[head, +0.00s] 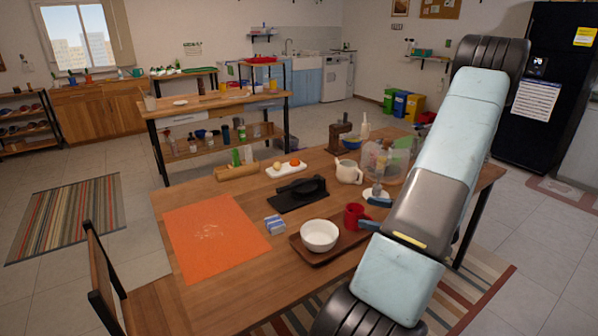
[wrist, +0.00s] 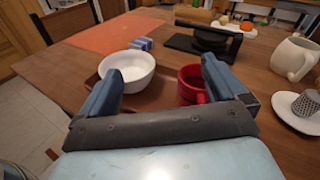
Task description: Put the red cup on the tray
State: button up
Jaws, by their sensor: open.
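The red cup (head: 354,216) appears to stand upright at the right end of the brown tray (head: 322,262), beside the white bowl (head: 319,235); the wrist view does not clearly show its base. In the wrist view the red cup (wrist: 189,82) is just inside the right finger, partly hidden by it and the gripper's bar. The white bowl (wrist: 128,70) is near the left finger. My gripper (wrist: 158,76) is open with nothing gripped, its fingers spread either side of the tray area. In the head view my gripper (head: 373,213) is right next to the cup.
A blue-and-white block (head: 275,225) and orange mat (head: 213,235) lie left of the tray. A black press-like object (head: 300,193) is behind it. A cream jug (head: 348,172) and a saucer with a grater (head: 376,193) stand behind the cup. The table's front left is clear.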

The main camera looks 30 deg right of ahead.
jog(key=a+r+n+g, duration=0.6)
jog(key=a+r+n, duration=0.15)
jog(key=a, duration=0.45)
jog(key=a+r+n+g, duration=0.65)
jog(key=a+r, duration=0.25)
jog(key=a, duration=0.3)
jog(key=s+a+r+n+t+h, duration=0.4)
jog(key=s+a+r+n+h, duration=0.5)
jog(key=r+n, duration=0.3)
jog(key=shift+s+r+n, duration=0.3)
jog(key=shift+s+n, duration=0.3)
jog(key=shift+s, duration=0.2)
